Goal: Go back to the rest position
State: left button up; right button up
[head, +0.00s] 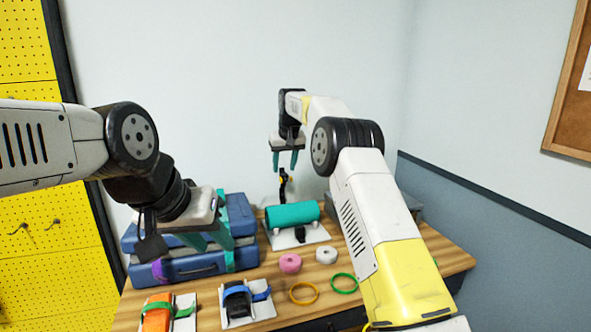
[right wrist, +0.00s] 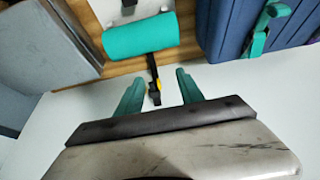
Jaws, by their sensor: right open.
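My right gripper (head: 285,168) is raised near the back wall, above the far side of the table. Its teal fingers are apart with nothing between them; they also show in the right wrist view (right wrist: 158,88). My left gripper (head: 208,243) points down in front of the blue cases (head: 190,268). Its teal fingers look apart and I see nothing held.
The wooden table (head: 262,280) holds a teal roll (head: 292,214) on a white stand, a pink roll (head: 290,263), a white roll (head: 326,255), yellow (head: 303,293) and green (head: 344,283) rings, and two strapped items in front. A yellow pegboard (head: 50,240) stands left.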

jog(key=s+d+r+m, duration=0.1)
jog(key=s+d+r, duration=0.55)
jog(key=s, duration=0.45)
jog(key=s+d+r+m, duration=0.1)
jog(key=s+d+r, duration=0.55)
jog(key=s, duration=0.35)
jog(key=s+d+f, duration=0.1)
jog(key=s+f, duration=0.2)
jog(key=s, duration=0.6)
jog(key=s+d+f+t, duration=0.1)
jog(key=s+d+f, duration=0.1)
jog(key=s, duration=0.8)
jog(key=s+d+f+m, duration=0.1)
jog(key=s+d+f, duration=0.1)
jog(key=s, duration=0.8)
jog(key=shift+f+t+y, duration=0.4)
jog(key=shift+f, duration=0.45)
